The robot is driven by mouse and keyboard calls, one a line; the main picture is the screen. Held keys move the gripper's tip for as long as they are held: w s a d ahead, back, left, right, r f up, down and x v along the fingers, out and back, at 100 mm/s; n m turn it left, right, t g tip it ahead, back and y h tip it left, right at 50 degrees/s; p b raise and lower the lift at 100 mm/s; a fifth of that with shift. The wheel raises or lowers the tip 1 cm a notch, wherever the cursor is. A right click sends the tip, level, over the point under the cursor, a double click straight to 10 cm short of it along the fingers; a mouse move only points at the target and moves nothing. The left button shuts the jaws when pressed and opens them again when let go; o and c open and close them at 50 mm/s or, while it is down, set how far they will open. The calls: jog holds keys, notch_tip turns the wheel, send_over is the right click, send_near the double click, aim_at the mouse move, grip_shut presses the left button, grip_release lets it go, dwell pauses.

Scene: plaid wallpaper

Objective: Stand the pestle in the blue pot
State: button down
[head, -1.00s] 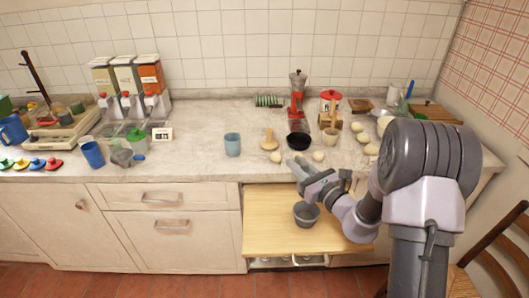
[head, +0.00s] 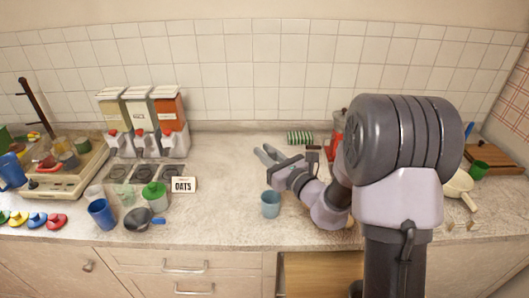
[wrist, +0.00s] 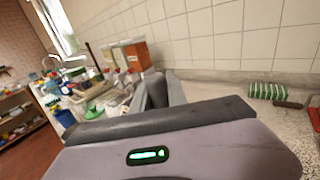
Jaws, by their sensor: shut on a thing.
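The light blue pot (head: 270,204) stands upright on the counter in the head view, near its front edge. My gripper (head: 268,154) is raised behind and above it in the picture, its fingers pointing left. In the wrist view, my gripper (wrist: 157,92) is shut on a dark grey, rounded thing, which looks like the pestle (wrist: 153,86). Only its end shows between the fingers. Its lower part is hidden, and I cannot make it out clearly in the head view. The wrist view does not show the light blue pot.
An oats sign (head: 183,185), a green-lidded jar (head: 155,196) and a dark blue cup (head: 102,214) stand left of the pot. A green striped rack (head: 300,137) lies behind. My arm hides much of the right side. Counter between sign and pot is clear.

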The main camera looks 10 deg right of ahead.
notch_tip(320, 180, down, 11)
jog(key=b, duration=0.9)
jog(key=shift+w+f, duration=0.1)
jog(key=shift+f, duration=0.1)
jog(key=shift+r, duration=0.1)
jog(key=c, duration=1.2)
grip_release()
jog(key=shift+c, duration=0.2)
jog(key=p+v, duration=0.2)
jog(key=v, duration=1.5)
jog(key=shift+s, duration=0.25)
